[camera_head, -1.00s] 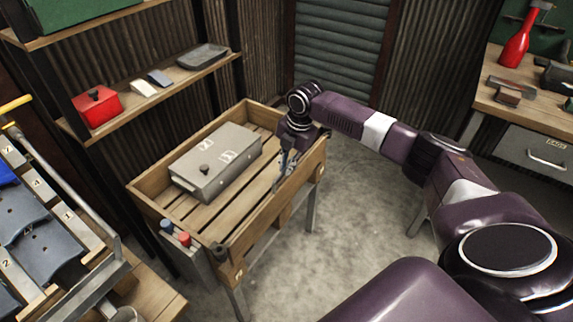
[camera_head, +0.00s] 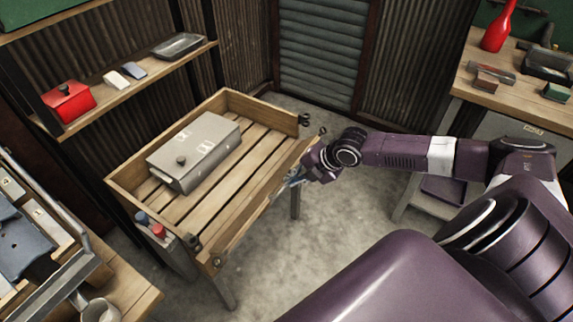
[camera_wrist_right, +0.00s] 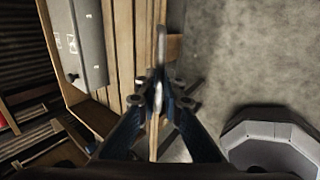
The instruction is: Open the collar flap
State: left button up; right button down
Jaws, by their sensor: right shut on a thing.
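The wooden collar (camera_head: 137,172) stands on a raised slatted pallet. Its flap (camera_head: 243,220), the long board on the side nearest me, leans outward, with a gap between its far end and the collar's far corner. My right gripper (camera_head: 291,180) is shut on the upper edge of the flap, on its outer half. In the right wrist view the two blue-grey fingers (camera_wrist_right: 158,92) pinch the thin board edge from both sides. A grey lidded metal box (camera_head: 195,150) sits on the slats inside the collar. My left gripper is not in view.
Blue and red buttons (camera_head: 150,224) are on a post at the collar's near left corner. A shelf with a red box (camera_head: 68,102) is at the back left. A workbench (camera_head: 490,95) stands at the right. The concrete floor beside the flap is mostly clear.

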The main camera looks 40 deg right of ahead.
jog(key=shift+t, duration=0.3)
jog(key=s+f, duration=0.1)
jog(key=s+d+f, duration=0.1)
jog(key=s+f, duration=0.1)
jog(key=shift+s+d+f, duration=0.2)
jog(key=shift+s+f, duration=0.05)
jog(key=shift+f, duration=0.05)
jog(key=c, duration=2.6)
grip_release()
jog(key=shift+w+r, duration=0.1)
jog(key=shift+r, duration=0.1)
jog(key=o, duration=0.6)
jog(key=shift+w+a+f, duration=0.1)
jog(key=shift+w+f, duration=0.05)
jog(key=shift+w, duration=0.1)
jog(key=shift+c, duration=0.2)
jog(key=shift+s, duration=0.15)
jog(key=v, duration=1.2)
jog(key=shift+f, duration=0.1)
